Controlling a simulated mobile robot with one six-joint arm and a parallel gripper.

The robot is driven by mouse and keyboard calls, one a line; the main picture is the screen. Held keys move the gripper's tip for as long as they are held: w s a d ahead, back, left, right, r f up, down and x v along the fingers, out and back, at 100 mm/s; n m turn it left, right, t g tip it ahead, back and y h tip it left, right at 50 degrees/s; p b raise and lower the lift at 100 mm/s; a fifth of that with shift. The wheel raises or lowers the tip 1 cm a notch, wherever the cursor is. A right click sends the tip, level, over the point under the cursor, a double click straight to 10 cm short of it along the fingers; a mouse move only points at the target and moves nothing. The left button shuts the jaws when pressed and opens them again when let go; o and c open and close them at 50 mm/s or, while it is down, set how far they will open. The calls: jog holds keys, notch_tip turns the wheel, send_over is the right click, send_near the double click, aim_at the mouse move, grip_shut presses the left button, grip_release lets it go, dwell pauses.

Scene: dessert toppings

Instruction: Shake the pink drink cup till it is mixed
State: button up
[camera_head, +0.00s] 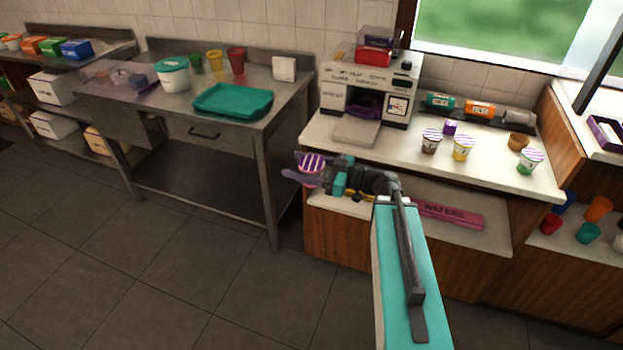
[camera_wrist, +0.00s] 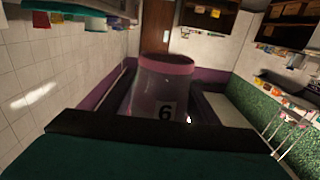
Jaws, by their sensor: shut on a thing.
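My gripper (camera_head: 296,166) is shut on the pink drink cup (camera_head: 312,162). It holds the cup in the air in front of the counter's left end. I cannot tell how mixed the contents are.
A dessert machine (camera_head: 368,90) stands on the white counter (camera_head: 480,165). Several striped-lid cups, such as a yellow one (camera_head: 463,148), stand to its right. A steel table (camera_head: 270,103) with a teal tray (camera_head: 232,101) is at left. The floor in front is clear.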

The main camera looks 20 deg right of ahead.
notch_tip(320, 180, down, 3)
jog(key=shift+r, duration=0.15)
notch_tip(320, 180, up, 6)
jog(key=shift+r, duration=0.15)
notch_tip(320, 180, down, 6)
jog(key=shift+f, duration=0.1)
dwell(1.4)
